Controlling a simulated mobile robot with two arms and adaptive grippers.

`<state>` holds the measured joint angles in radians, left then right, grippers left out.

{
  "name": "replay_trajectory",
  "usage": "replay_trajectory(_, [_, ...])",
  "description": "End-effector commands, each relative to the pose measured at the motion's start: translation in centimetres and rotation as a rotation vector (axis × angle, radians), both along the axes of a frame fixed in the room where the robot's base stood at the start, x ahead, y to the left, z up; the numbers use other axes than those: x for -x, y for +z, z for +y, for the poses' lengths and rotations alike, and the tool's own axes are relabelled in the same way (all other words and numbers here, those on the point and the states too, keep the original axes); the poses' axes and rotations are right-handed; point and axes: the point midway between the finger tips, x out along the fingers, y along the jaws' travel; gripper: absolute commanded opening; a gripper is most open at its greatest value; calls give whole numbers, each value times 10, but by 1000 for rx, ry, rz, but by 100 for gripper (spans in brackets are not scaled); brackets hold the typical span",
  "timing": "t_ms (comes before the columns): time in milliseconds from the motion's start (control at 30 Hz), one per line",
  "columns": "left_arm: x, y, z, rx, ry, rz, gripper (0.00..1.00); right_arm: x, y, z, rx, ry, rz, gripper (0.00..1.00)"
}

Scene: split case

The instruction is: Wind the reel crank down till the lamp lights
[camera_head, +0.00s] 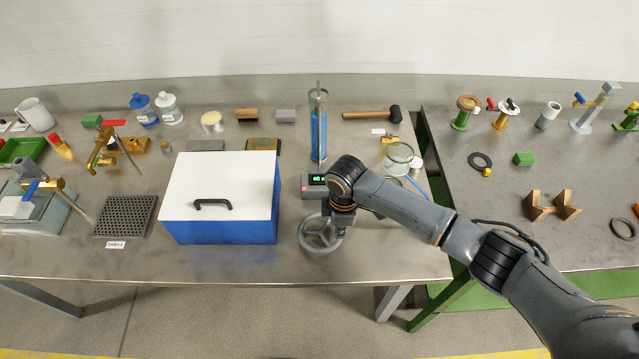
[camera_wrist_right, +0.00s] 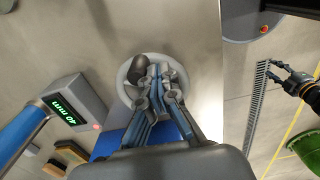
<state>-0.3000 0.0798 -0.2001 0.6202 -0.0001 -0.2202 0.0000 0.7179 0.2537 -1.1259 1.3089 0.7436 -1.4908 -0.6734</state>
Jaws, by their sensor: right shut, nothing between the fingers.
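The handwheel (camera_head: 310,241), a grey ring with spokes, stands at the front edge of the bench; it also shows in the wrist view (camera_wrist_right: 128,85) with a dark knob (camera_wrist_right: 138,68) on it. My right gripper (camera_head: 338,229) is over the wheel, pointing down; in the wrist view its fingers (camera_wrist_right: 155,72) are together beside the knob, with nothing between them. They hide part of the wheel. Behind it a grey box (camera_head: 312,192) has a green display, reading 40 mm in the wrist view (camera_wrist_right: 64,112), and a small red lamp (camera_wrist_right: 96,127). I cannot tell whether the lamp is lit.
A clear tube of blue liquid (camera_head: 319,130) stands behind the box. A blue case with a white lid (camera_head: 220,195) is close left of the wheel. A mallet (camera_head: 370,116) lies behind. A dark gripper-like hand (camera_wrist_right: 296,83) shows small at the wrist view's right.

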Motion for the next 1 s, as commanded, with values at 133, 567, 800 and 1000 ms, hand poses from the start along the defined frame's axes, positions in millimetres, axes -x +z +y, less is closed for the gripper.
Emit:
replay_trajectory(133, [0, 0, 0, 0, 0, 0, 40, 2, 0, 1, 0, 1, 0, 0])
replay_trajectory(567, [0, 0, 0, 0, 0, 0, 40, 17, 0, 6, 0, 2, 0, 0])
replay_trajectory(800, [0, 0, 0, 0, 0, 0, 40, 22, 0, 7, 0, 0, 1, 0])
replay_trajectory(1000, [0, 0, 0, 0, 0, 0, 40, 22, 0, 7, 0, 0, 0, 0])
